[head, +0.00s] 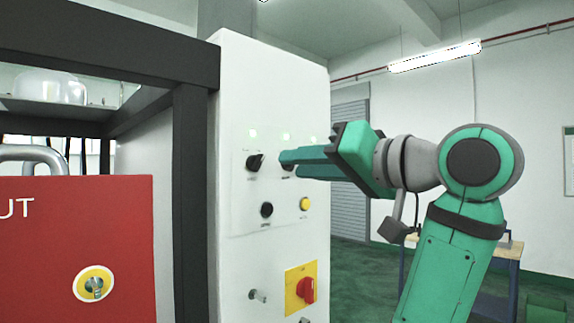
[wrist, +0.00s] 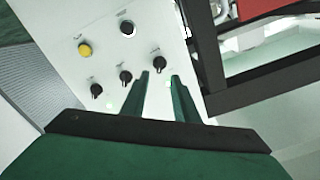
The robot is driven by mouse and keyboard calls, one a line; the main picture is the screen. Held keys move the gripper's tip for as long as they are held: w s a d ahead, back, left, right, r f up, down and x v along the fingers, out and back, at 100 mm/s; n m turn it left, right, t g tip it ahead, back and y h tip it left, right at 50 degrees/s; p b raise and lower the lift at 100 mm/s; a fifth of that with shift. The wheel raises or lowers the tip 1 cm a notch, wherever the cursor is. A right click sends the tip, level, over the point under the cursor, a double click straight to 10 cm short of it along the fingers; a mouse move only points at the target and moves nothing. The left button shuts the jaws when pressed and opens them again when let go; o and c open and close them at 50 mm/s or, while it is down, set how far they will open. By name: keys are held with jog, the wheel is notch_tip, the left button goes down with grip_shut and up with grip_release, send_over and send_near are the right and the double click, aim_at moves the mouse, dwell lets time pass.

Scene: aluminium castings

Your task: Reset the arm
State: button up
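My gripper (head: 283,161) reaches from the right in front of the white control panel (head: 280,90). Its two green fingers are parted with nothing between them, as the wrist view shows (wrist: 160,79). The left black knob (head: 255,162) is clear of the fingers in the head view. In the wrist view that knob (wrist: 160,62) appears just beyond the gap between the fingertips; I cannot tell how far off it is. A middle knob (wrist: 126,76) and another knob (wrist: 96,90) show beside it. In the head view my gripper covers much of that row.
The panel also has a black button (head: 267,209), a yellow button (head: 305,204) and a red rotary switch (head: 306,290) on a yellow plate. A dark frame (head: 190,200) and a red box (head: 60,250) stand at left. A table (head: 510,247) stands behind my arm.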

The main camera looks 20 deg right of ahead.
jog(key=shift+s+d, duration=0.1)
jog(key=shift+s, duration=0.3)
jog(key=shift+w, duration=0.1)
